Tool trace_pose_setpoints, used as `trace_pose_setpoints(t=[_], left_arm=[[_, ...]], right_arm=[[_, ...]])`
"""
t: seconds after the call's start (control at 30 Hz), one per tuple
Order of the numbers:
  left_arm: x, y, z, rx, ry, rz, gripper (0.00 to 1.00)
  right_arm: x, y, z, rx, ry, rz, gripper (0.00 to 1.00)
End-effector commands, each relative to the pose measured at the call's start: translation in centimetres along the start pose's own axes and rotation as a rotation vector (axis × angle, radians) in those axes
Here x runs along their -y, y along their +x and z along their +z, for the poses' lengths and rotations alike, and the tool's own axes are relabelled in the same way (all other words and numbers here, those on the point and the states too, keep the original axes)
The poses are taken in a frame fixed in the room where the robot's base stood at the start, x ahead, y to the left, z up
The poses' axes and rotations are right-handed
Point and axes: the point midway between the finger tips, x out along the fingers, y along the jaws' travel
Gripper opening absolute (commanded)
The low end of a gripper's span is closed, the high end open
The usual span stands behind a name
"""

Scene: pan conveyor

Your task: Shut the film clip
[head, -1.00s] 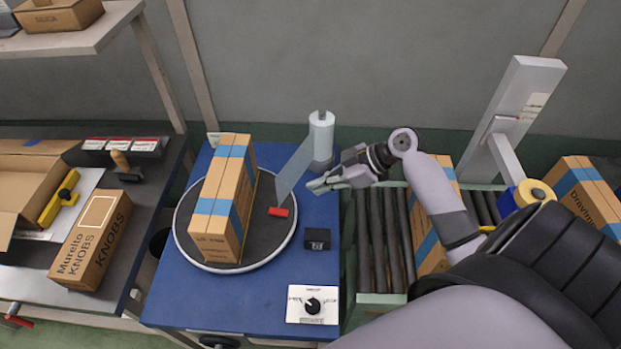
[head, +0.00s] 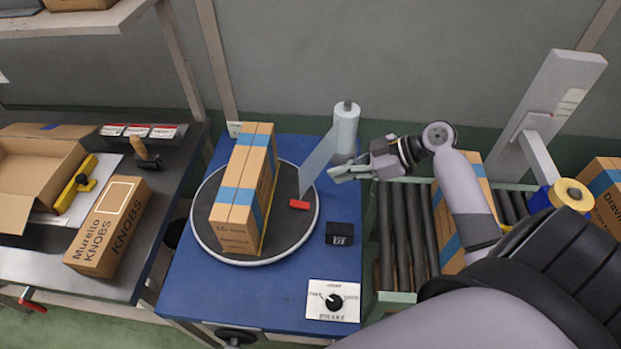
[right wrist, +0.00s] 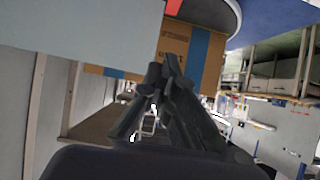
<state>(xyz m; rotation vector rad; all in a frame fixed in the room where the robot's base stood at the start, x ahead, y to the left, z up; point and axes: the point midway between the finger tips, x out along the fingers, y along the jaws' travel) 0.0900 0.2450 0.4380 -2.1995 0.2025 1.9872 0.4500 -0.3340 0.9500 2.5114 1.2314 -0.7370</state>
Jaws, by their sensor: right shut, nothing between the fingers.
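The red film clip (head: 299,204) lies on the right part of the round turntable (head: 220,254), beside a tall taped carton (head: 238,210). A pale sheet of film (head: 318,162) hangs between the film roll (head: 345,130) and the clip. Whether the clip's jaw is open or shut is too small to tell. My right gripper (head: 335,175) is shut and empty, just right of the film and in front of the roll, apart from the clip. In the right wrist view its fingers (right wrist: 158,75) point toward the carton (right wrist: 185,52), with a bit of red (right wrist: 173,6) at the top edge. My left gripper is not in view.
A small black block (head: 339,233) and a dial panel (head: 333,301) sit on the blue table (head: 190,300). A roller conveyor (head: 400,235) with a carton lies under my right arm. A bench at left holds boxes. The blue top between clip and block is clear.

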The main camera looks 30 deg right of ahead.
Motion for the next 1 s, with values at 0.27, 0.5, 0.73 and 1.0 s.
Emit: trace_pose_setpoints(t=[0.27,0.5,0.73,1.0], left_arm=[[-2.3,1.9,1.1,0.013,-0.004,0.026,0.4],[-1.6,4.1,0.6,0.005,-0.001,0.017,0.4],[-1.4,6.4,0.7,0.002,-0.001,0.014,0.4],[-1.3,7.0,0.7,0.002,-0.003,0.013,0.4]], right_arm=[[0.0,4.6,0.2,-0.006,-0.001,-0.002,0.0],[0.0,9.9,0.2,-0.007,-0.001,-0.002,0.0],[0.0,12.1,2.3,-0.001,0.001,-0.001,0.0],[0.0,12.7,2.8,-0.001,0.0,0.0,0.0]])
